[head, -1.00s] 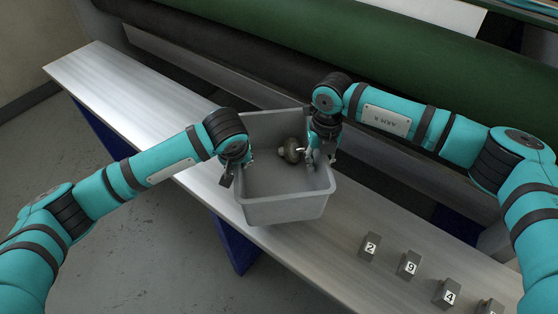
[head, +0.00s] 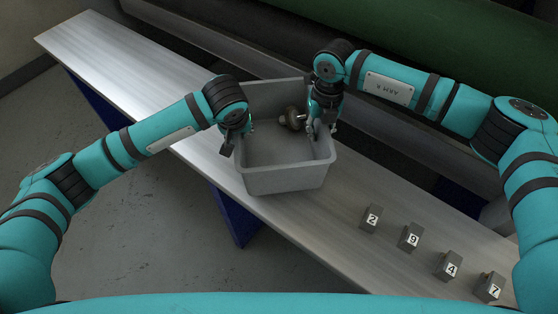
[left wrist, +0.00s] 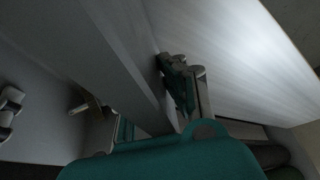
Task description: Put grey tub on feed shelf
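The grey tub (head: 284,180) is upright over the long metal feed shelf (head: 130,95), near its front edge; I cannot tell whether its base touches the shelf. A dull metal part with a rounded body (head: 292,118) lies inside it. My left gripper (head: 237,140) is shut on the tub's left wall, with a finger on each side. The wrist view shows this wall (left wrist: 125,70) with a finger beside it. My right gripper (head: 322,130) is shut on the right wall, partly hidden by its own wrist.
Several numbered grey blocks, including the one marked 2 (head: 371,218), stand in a row on the shelf right of the tub. A big green roller (head: 400,50) lies behind. The shelf left of the tub is bare.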

